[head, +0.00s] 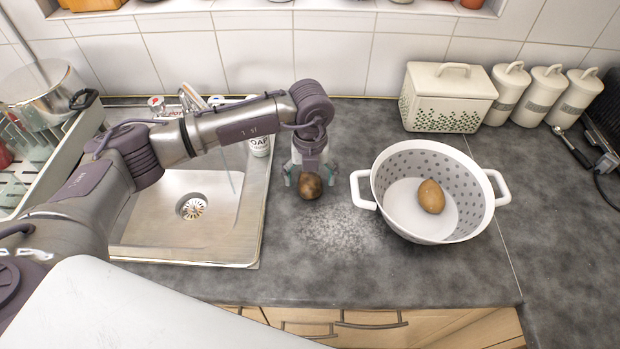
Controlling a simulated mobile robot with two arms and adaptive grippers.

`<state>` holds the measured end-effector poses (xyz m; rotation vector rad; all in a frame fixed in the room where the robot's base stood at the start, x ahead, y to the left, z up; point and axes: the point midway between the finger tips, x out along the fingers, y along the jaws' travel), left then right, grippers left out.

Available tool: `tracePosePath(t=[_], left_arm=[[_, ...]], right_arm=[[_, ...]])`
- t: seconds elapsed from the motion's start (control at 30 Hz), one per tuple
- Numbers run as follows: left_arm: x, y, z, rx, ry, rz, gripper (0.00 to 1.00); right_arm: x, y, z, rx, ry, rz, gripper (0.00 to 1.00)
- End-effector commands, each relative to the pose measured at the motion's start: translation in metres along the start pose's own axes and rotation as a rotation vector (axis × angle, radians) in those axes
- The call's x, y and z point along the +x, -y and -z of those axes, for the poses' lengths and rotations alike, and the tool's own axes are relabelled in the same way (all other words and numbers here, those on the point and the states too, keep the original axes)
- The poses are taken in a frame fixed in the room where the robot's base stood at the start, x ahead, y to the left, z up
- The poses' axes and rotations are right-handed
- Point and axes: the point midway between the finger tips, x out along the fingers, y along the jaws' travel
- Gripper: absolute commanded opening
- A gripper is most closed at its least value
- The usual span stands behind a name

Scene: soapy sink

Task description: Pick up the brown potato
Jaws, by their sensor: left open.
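A dark brown potato (310,187) lies on the grey counter just right of the sink. My left gripper (309,176) points down over it, with its greenish fingertips apart on either side of the potato. The gripper is open; I cannot tell whether a finger touches the potato. A second, lighter brown potato (431,196) lies inside the white colander, to the right of my left gripper. My right gripper is not in view.
The white colander (386,205) stands right of the gripper, its left handle close by. The steel sink (150,255) is at the left, with a soap bottle (260,145) behind its right edge. A bread box (447,97) and canisters (508,92) line the back right. The front counter is clear.

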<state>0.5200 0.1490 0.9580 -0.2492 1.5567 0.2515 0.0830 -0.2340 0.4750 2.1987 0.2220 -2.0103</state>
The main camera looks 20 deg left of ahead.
Motion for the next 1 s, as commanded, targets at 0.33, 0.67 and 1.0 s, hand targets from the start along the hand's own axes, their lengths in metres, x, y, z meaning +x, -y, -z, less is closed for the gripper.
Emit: tracePosePath(t=[0.33, 0.67, 1.0], left_arm=[[0.0152, 0.0007, 0.0001, 0.001, 0.001, 0.002, 0.88], [0.0147, 0.0007, 0.0001, 0.001, 0.001, 0.002, 0.38], [0.0136, 0.0009, -0.0002, 0.001, 0.001, 0.003, 0.18]], right_arm=[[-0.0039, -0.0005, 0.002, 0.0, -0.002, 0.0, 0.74], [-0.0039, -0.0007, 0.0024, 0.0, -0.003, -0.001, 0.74], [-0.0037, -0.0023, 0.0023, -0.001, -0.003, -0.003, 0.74]])
